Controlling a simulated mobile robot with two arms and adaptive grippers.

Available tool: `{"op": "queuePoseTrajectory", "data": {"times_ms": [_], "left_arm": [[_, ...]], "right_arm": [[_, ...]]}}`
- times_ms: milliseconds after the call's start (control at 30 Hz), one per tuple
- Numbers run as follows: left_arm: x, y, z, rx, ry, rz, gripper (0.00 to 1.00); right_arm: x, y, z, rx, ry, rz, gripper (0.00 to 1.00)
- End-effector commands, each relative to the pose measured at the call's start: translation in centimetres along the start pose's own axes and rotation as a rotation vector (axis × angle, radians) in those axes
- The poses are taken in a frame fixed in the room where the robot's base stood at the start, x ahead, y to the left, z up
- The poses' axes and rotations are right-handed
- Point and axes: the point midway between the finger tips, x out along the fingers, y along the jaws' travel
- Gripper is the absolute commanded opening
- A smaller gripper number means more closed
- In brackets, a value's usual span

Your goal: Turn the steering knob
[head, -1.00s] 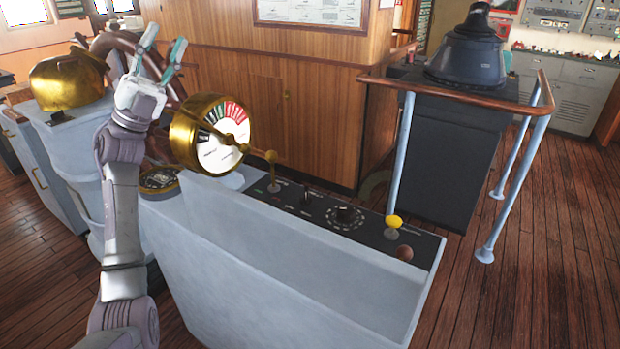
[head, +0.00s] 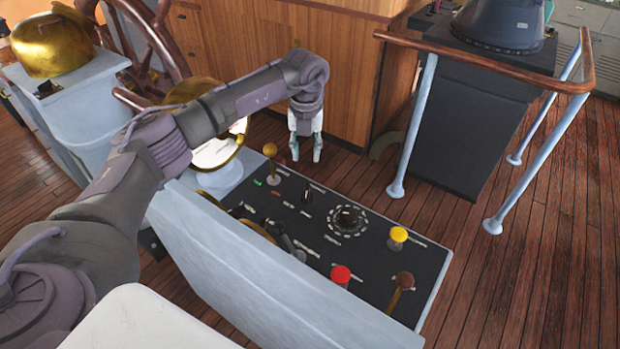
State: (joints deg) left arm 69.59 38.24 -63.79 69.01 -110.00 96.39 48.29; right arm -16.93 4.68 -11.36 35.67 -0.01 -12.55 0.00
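A black round knob (head: 347,215) with a ring of white marks sits on the black control panel (head: 375,290). A smaller black knob (head: 307,194) is to its left and farther back; I cannot read which label says steering. My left gripper (head: 306,156) points down just beyond the panel's back edge, above and behind both knobs in the picture. Its two fingers are apart with nothing between them. My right gripper is not in view.
A ship's wheel (head: 150,40) stands at the left, and a railing (head: 480,65) at the right.

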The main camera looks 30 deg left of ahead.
Motion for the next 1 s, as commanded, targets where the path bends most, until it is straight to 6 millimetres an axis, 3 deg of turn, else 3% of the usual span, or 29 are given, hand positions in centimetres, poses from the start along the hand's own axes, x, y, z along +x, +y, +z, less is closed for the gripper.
{"op": "queuePoseTrajectory", "data": {"times_ms": [267, 600, 800, 1000], "left_arm": [[5.0, -0.1, -0.3, 0.003, 0.008, -0.002, 0.39], [11.4, -0.3, -0.2, 0.004, 0.005, -0.005, 0.39], [12.9, -0.3, -0.2, 0.005, 0.003, -0.006, 0.39], [13.1, -0.3, -0.1, 0.005, 0.002, -0.007, 0.39]], "right_arm": [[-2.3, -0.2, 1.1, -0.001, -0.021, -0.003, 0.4], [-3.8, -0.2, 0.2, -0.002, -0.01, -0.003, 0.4], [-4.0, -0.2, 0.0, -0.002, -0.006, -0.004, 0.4], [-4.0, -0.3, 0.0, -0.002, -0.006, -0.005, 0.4]]}}
